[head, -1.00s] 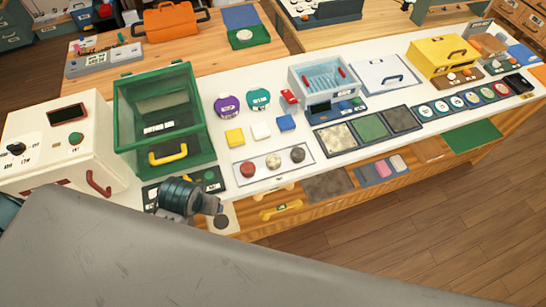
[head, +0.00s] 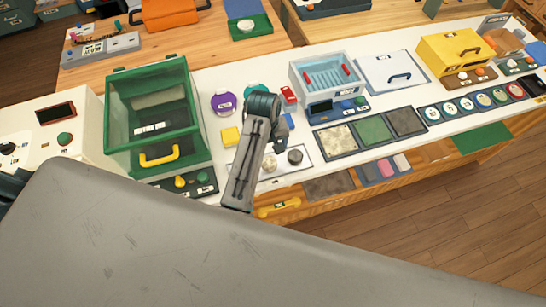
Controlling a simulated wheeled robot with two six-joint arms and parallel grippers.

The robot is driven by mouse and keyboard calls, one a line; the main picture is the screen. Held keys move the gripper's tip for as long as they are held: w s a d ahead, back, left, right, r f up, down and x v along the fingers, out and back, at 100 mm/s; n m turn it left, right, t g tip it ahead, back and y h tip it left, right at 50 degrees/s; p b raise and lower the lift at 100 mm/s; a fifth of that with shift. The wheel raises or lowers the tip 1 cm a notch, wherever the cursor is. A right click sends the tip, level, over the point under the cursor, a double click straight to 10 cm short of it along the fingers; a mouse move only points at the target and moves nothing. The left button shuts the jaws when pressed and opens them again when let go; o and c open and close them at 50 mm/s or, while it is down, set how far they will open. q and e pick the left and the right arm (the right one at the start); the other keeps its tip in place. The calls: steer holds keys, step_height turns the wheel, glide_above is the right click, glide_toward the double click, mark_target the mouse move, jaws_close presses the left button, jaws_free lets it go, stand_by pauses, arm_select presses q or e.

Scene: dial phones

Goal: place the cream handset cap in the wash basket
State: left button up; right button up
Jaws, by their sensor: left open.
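The cream handset cap (head: 269,163) is a pale round piece on a white tray (head: 308,169) near the front edge of the counter. The wash basket (head: 327,78) is a light blue box with a blue rack inside and red grips, further back to the right. My left gripper (head: 283,134) is open, just behind and above the tray. It is small and dark, and its fingertips are hard to make out. My right gripper is not in view.
A dark grey cap (head: 295,157) sits on the tray to the right. A green glass-fronted cabinet (head: 150,105) stands left, and a yellow block (head: 230,136) lies behind the tray. A panel of stone and green squares (head: 371,130) lies below the basket.

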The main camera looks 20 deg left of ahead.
mark_target(269, 162)
arm_select(q)
steer(key=f, duration=0.1)
steer(key=s+f, duration=0.1)
steer(key=f, duration=0.1)
steer(key=shift+s+a+f, duration=0.15)
steer(key=shift+s+f, duration=0.05)
steer(key=shift+s, duration=0.05)
steer(key=f, duration=0.2)
steer(key=shift+w+f, duration=0.35)
steer(key=shift+w, duration=0.05)
step_height(269, 162, down, 2)
steer(key=shift+f, duration=0.2)
steer(key=shift+c, duration=0.6)
steer(key=c, duration=0.9)
steer(key=shift+r, duration=0.1)
steer(key=shift+c, duration=0.6)
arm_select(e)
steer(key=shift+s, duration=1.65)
